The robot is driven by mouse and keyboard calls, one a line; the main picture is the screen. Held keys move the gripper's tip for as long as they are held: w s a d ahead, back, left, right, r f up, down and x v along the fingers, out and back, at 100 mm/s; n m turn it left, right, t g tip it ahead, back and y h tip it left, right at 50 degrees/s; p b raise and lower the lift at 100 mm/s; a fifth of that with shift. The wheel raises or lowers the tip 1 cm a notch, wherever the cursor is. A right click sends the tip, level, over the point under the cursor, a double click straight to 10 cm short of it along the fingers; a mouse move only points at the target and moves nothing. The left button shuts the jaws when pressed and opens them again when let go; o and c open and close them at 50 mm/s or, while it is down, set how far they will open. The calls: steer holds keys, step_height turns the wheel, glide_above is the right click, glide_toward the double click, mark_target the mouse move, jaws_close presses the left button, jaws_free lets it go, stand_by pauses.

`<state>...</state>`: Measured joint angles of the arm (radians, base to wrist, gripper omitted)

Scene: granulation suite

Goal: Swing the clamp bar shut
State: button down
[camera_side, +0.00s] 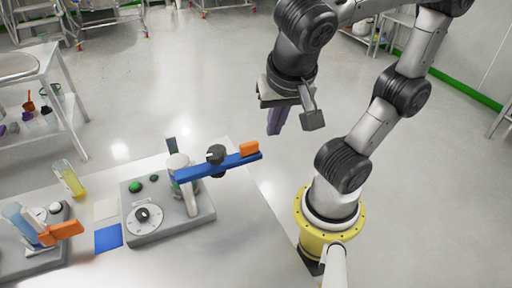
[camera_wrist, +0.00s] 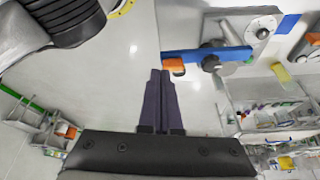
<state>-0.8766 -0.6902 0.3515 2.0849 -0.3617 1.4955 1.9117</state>
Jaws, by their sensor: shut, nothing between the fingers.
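The clamp bar (camera_side: 212,168) is a blue bar with an orange end piece (camera_side: 249,148) and a black knob (camera_side: 215,154) along it. It is joined near a white post (camera_side: 180,168) on a grey base unit (camera_side: 190,222) and sticks out to the right past the base. In the wrist view the blue bar (camera_wrist: 225,54) lies ahead of the fingertips, its orange end (camera_wrist: 174,65) nearest. My gripper (camera_side: 273,131) is shut and empty, to the right of and apart from the orange end in the side view. Its dark fingers (camera_wrist: 160,72) are together in the wrist view.
The base carries a dial (camera_side: 143,217) and a green button (camera_side: 135,186). A second unit with an orange handle (camera_side: 62,230) stands at the left, near a yellow-filled beaker (camera_side: 70,178). A blue square (camera_side: 108,238) lies between the units.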

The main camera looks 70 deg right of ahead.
steer(key=a+n, duration=0.1)
steer(key=a, duration=0.1)
steer(key=n, duration=0.1)
glide_toward(253, 157)
steer(key=shift+t, duration=0.4)
steer(key=shift+s+x, duration=0.15)
steer(key=shift+x, duration=1.3)
steer(key=shift+s+x, duration=0.15)
steer(key=shift+x, duration=1.3)
steer(key=shift+d+n, duration=0.1)
steer(key=shift+n, duration=0.2)
